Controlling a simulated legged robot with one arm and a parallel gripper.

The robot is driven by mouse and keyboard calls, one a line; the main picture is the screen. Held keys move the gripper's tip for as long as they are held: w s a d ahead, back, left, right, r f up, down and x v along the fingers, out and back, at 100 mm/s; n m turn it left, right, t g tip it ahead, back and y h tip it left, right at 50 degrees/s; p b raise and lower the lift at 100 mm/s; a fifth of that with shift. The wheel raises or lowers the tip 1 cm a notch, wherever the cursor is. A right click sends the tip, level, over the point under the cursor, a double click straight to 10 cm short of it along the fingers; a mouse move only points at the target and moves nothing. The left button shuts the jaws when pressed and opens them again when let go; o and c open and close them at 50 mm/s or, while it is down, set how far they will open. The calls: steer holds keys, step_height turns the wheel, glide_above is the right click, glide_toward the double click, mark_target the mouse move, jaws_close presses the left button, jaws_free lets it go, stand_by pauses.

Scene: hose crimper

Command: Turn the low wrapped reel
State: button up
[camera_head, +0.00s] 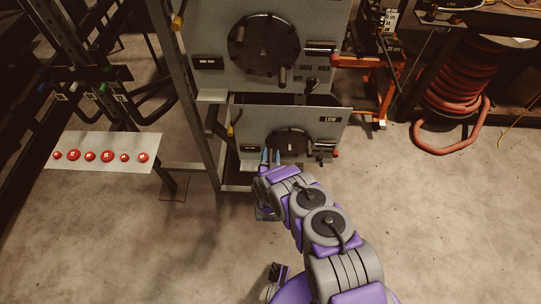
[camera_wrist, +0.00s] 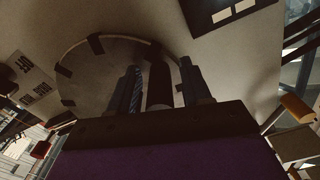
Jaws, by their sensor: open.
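The low reel (camera_head: 289,142) is a dark disc on the grey lower panel marked LOW. In the wrist view, its round face (camera_wrist: 95,75) shows dark clips or bands around the rim. My gripper (camera_head: 270,158) is at the left front of this disc. In the wrist view my gripper (camera_wrist: 160,68) is open, one finger on each side of a dark upright post (camera_wrist: 159,90), which looks like the reel's handle. I cannot tell whether either finger touches it. My gripper and arm hide part of the panel's lower left.
A larger dark reel (camera_head: 264,45) with a handle is on the upper panel. A small red-tipped lever (camera_head: 334,153) is right of the low reel. A plate with red buttons (camera_head: 105,153) stands at left, and a coiled red hose (camera_head: 457,100) at right. Floor in front is clear.

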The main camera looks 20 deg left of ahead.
steer(key=shift+c, duration=0.2)
jaws_close()
stand_by(0.4)
